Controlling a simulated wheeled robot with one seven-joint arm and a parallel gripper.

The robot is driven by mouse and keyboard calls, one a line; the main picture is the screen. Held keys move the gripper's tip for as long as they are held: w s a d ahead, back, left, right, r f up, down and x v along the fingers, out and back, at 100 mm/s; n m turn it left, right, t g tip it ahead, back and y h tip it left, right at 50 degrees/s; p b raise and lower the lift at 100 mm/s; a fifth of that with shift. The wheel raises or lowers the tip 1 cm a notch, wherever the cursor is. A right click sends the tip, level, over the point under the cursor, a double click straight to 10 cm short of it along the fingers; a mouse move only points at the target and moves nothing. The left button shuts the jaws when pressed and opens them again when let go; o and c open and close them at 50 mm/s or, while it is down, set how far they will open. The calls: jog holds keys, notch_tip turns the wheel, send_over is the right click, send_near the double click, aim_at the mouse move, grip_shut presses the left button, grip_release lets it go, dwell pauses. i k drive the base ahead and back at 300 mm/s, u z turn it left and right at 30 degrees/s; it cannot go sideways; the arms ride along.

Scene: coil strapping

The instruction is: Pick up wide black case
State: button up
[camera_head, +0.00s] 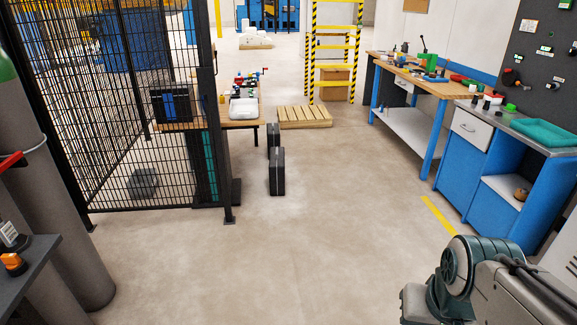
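Two black cases stand upright on the concrete floor near the middle of the view. The nearer case (276,172) looks larger and shows its narrow side toward me. The farther case (273,137) stands just behind it, its lower part partly hidden. I cannot tell for certain which of them is the wide one. Part of my arm shows at the lower right, far from both cases. My gripper is not in view.
A black mesh fence (105,120) and a wooden-topped table (240,123) stand left of the cases. A wooden pallet (304,117) lies behind them. Blue workbenches (466,165) line the right. Grey cylinders (78,215) and a dark table (32,270) are near left. The central floor is clear.

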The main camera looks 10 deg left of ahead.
aim_at(276, 167)
jog(key=z, duration=0.2)
jog(key=i, duration=3.95)
jog(key=u, duration=0.4)
jog(key=i, duration=1.6)
jog(key=u, duration=1.45)
jog(key=i, duration=1.6)
jog(key=u, duration=0.8)
